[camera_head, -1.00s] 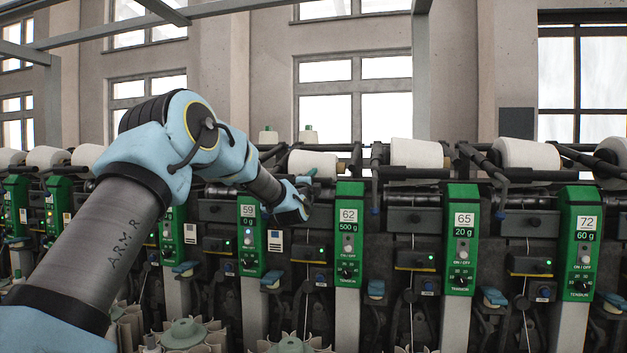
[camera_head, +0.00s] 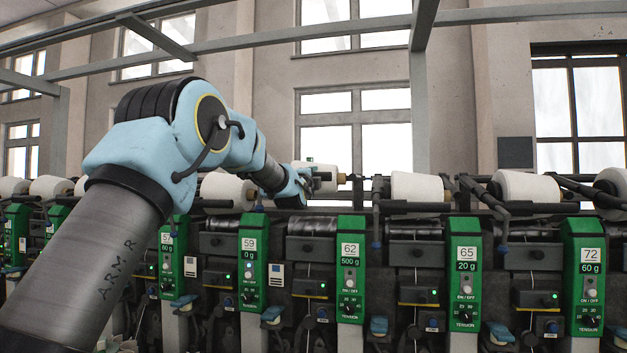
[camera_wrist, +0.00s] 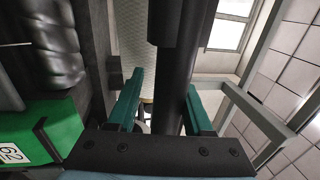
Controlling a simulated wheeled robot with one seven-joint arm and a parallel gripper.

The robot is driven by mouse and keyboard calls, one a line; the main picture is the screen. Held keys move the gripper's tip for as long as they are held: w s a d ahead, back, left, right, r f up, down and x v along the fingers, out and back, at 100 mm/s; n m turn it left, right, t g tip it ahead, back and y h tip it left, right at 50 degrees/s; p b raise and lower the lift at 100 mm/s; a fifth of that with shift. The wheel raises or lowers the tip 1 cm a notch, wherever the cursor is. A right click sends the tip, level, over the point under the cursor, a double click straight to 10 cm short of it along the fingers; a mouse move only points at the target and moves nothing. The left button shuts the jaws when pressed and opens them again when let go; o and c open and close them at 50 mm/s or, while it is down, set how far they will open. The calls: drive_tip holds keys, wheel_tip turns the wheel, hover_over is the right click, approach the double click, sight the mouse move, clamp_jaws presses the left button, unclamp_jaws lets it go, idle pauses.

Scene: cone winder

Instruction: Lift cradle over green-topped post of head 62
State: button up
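My gripper (camera_head: 310,178) is raised at head 62, beside the white yarn cone (camera_head: 322,176) above that head. In the wrist view its two teal fingers stand apart, and a dark bar (camera_wrist: 175,95), seemingly part of the cradle, runs between them. A gap shows left of the bar; the right finger is close to it. I cannot tell whether the fingers clamp anything. The green-topped post of head 62 (camera_head: 350,285) stands below and right of my gripper; its green top (camera_wrist: 50,125) shows at lower left in the wrist view.
Neighbouring posts 59 (camera_head: 249,270) and 65 (camera_head: 465,280) stand either side. A white cone (camera_head: 417,187) sits over head 65. Grey overhead beams (camera_head: 250,40) cross above the machine. Open air lies above the cones.

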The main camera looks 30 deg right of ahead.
drive_tip(key=shift+o, duration=0.9)
drive_tip(key=shift+f, duration=0.1)
drive_tip(key=b+v, duration=0.5)
drive_tip(key=v, duration=0.5)
drive_tip(key=shift+s+a+b, duration=0.3)
drive_tip(key=shift+f, duration=0.1)
